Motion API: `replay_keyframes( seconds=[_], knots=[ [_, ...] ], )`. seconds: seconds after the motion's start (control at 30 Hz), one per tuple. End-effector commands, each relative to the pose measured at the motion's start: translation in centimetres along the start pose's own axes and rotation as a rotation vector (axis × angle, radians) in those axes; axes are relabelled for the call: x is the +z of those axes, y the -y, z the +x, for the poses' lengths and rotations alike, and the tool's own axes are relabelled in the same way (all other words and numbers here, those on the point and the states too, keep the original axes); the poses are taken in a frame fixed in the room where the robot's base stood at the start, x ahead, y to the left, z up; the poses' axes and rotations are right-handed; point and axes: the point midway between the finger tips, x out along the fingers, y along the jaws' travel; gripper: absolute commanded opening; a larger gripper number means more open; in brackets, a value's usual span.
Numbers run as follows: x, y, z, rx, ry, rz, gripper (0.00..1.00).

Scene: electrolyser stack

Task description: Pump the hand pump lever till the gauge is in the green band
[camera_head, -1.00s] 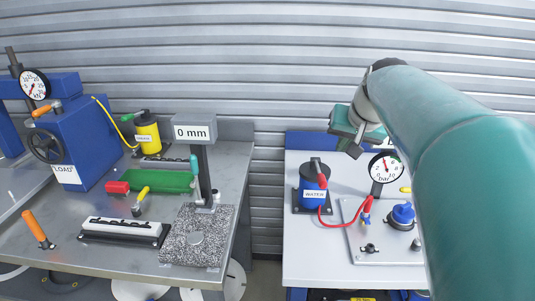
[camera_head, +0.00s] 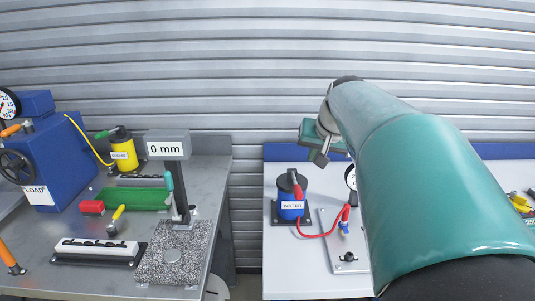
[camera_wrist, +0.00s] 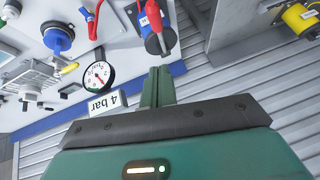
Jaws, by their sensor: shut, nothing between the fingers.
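A blue hand pump (camera_head: 291,208) labelled WATER stands on the right bench, with a red lever (camera_head: 297,188) at its top. In the wrist view the blue pump (camera_wrist: 152,42) and its red lever (camera_wrist: 155,15) show upside down beyond my fingers. The round bar gauge (camera_head: 351,178) is mostly hidden behind my arm. In the wrist view the gauge (camera_wrist: 98,76) shows a red needle, too small to read surely, above a "4 bar" plate (camera_wrist: 103,103). My gripper (camera_head: 321,157) is shut and empty, above and to the right of the pump, apart from the lever.
A red hose (camera_head: 320,234) runs from the pump to a fitting on a pale plate (camera_head: 346,260). The left bench holds a yellow pump (camera_head: 122,152), a "0 mm" display stand (camera_head: 167,148) and a blue LOAD press (camera_head: 52,160). A gap separates the benches. A ribbed wall stands behind.

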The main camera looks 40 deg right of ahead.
Motion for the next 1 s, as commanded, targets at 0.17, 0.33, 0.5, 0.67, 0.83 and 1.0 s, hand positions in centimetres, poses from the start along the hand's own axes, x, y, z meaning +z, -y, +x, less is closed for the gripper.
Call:
replay_keyframes(
  seconds=[0.17, 0.33, 0.5, 0.67, 0.83, 1.0],
  knots=[
    [0.1, 0.0, 3.7, 0.0, 0.006, -0.001, 0.0],
    [0.1, 0.0, 7.1, 0.0, 0.005, -0.001, 0.0],
    [1.6, 0.0, 9.3, -0.001, 0.003, -0.001, 0.0],
    [2.6, 0.1, 10.3, -0.002, 0.001, -0.002, 0.0],
    [2.9, 0.1, 10.6, -0.001, 0.001, -0.002, 0.0],
    [2.9, 0.1, 10.6, -0.001, 0.001, -0.002, 0.0]
  ],
)
